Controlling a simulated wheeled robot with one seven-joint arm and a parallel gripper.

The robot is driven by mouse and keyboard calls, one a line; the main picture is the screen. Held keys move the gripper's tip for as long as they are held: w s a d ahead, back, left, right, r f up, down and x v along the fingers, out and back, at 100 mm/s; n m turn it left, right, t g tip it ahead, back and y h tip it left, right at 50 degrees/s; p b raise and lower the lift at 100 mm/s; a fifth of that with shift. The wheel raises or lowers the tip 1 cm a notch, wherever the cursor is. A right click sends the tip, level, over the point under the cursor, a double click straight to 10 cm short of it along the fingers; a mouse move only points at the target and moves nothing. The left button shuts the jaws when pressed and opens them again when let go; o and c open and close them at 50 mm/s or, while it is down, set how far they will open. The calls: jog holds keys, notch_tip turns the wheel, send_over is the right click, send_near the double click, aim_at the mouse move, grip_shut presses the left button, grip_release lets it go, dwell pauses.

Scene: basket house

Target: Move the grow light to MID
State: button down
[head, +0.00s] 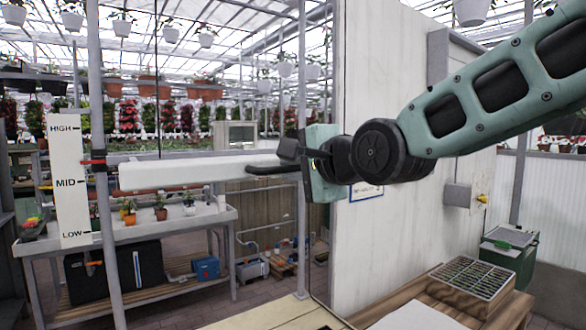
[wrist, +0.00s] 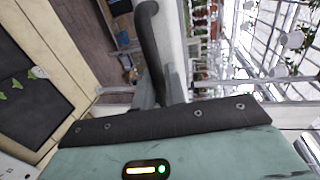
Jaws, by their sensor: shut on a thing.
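The grow light (head: 190,172) is a long white bar in the head view, hanging level above the plant bench beside a grey pole. A black handle (head: 272,167) is at its right end. My gripper (head: 288,160) is shut on this handle; its fingers are partly hidden. The wrist view shows a dark curved bar, apparently the handle (wrist: 150,45), beyond my gripper's palm. A white scale board (head: 70,205) reads HIGH, MID and LOW from top to bottom. A red marker (head: 92,162) on the pole appears a little above the MID line, well below HIGH.
Small potted plants (head: 160,208) stand on the bench (head: 185,228) under the light. A white wall panel (head: 385,240) stands close behind my gripper. A wooden table with a grated box (head: 470,277) is at the lower right. Hanging pots are overhead.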

notch_tip(320, 180, down, 4)
jog(key=b, duration=0.3)
jog(key=shift+f, duration=0.25)
jog(key=c, duration=1.5)
grip_release()
jog(key=shift+r, duration=0.1)
jog(key=shift+c, duration=0.2)
jog(key=shift+s+d, duration=0.1)
